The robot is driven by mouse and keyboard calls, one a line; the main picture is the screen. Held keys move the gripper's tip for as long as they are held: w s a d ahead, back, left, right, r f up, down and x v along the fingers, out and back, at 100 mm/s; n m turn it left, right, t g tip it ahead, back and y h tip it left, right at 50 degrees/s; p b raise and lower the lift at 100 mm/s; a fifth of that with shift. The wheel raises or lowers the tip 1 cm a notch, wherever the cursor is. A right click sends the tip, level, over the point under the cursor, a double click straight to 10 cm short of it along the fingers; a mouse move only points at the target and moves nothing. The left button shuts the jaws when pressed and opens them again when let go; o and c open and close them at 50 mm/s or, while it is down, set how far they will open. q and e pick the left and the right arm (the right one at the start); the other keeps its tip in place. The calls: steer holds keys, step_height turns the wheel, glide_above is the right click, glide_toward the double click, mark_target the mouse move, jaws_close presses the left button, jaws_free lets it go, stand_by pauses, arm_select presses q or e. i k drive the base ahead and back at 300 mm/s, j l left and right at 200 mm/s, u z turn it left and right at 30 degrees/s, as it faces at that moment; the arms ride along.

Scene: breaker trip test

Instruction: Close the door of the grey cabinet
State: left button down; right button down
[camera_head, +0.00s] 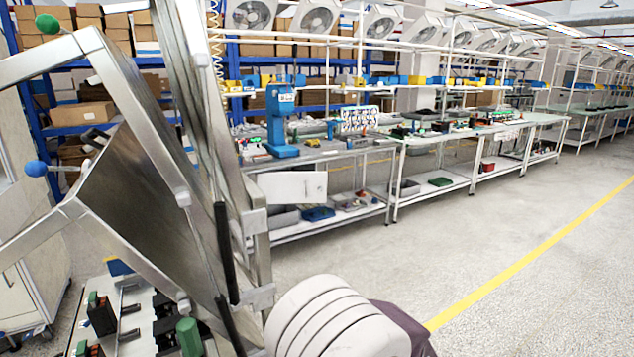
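A grey metal cabinet-like structure fills the left of the head view. A tilted, shiny metal panel (150,215) stands in a silver frame, and I cannot tell for certain whether it is the cabinet door. Tall metal uprights (195,90) rise beside it, with a long black handle-like bar (226,255) on the right side. A green knob (47,24) and a blue knob (36,168) stick out at the left. Neither of my grippers can be made out. A white rounded part, likely my own arm, covers the bottom middle.
Black and green components (101,316) and a green cylinder (188,336) sit at the lower left. A workbench (330,150) with a blue press (281,120) stands behind. The floor (500,240) to the right is clear, crossed by a yellow line (540,255).

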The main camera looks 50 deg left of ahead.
mark_target(297, 188)
steer(key=i+j+u, duration=0.25)
steer(key=i+u, duration=0.65)
steer(key=i+l+u, duration=0.1)
steer(key=i+u, duration=0.3)
steer(key=i, duration=0.2)
steer(key=i+l+u, duration=0.25)
steer(key=i+u, duration=0.2)
steer(key=i+l+u, duration=0.45)
steer(key=i+j+u, duration=0.1)
steer(key=i, duration=0.35)
steer(key=i+j+u, duration=0.1)
steer(key=i, duration=0.4)
steer(key=i+j, duration=0.2)
steer(key=i, duration=0.25)
steer(key=i+j+z, duration=0.35)
steer(key=j+z, duration=0.2)
steer(key=i+j+z, duration=0.25)
steer(key=k+j, duration=0.05)
steer(key=k, duration=0.05)
